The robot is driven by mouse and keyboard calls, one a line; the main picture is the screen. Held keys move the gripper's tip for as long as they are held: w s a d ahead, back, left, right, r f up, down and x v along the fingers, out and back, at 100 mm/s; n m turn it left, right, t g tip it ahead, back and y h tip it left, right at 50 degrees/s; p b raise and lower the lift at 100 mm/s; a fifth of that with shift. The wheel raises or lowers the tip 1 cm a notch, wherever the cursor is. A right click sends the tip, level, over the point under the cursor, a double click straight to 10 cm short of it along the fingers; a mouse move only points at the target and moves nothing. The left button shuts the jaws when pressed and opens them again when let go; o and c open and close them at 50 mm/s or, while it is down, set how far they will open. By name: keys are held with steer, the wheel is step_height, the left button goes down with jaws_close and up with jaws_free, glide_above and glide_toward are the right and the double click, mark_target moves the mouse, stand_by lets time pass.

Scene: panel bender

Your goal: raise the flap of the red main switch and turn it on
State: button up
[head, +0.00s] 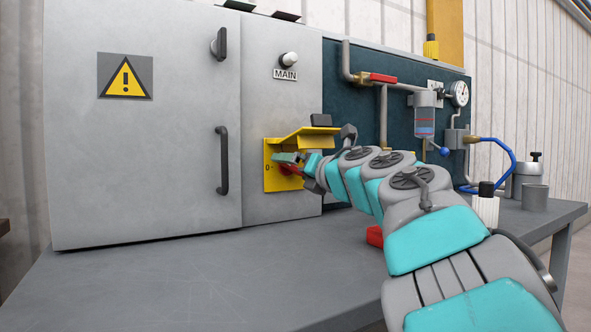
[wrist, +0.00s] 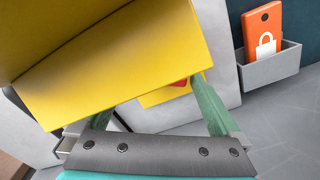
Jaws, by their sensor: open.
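The main switch has a yellow plate (head: 270,182) on the grey cabinet front, with a "0" mark at its left. Its yellow flap (head: 302,136) stands raised and juts out above the plate. The red switch handle (head: 291,169) shows only in part behind my gripper (head: 287,158). My gripper is open, under the flap and in front of the handle. In the wrist view the flap (wrist: 120,60) fills the upper left and hides one fingertip. A sliver of the red handle (wrist: 179,83) shows beside the other finger; I cannot tell whether they touch.
A white lamp (head: 289,59) sits above the MAIN label. Cabinet handles (head: 222,160) stick out at left. An orange padlock-marked tag (wrist: 264,35) stands in a grey holder (wrist: 270,66). A pipe panel (head: 358,100) is at right. The bench top (head: 200,280) is clear in front.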

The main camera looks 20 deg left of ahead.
steer(key=b+v, duration=0.1)
steer(key=v, duration=0.6)
steer(key=shift+s+d, duration=0.2)
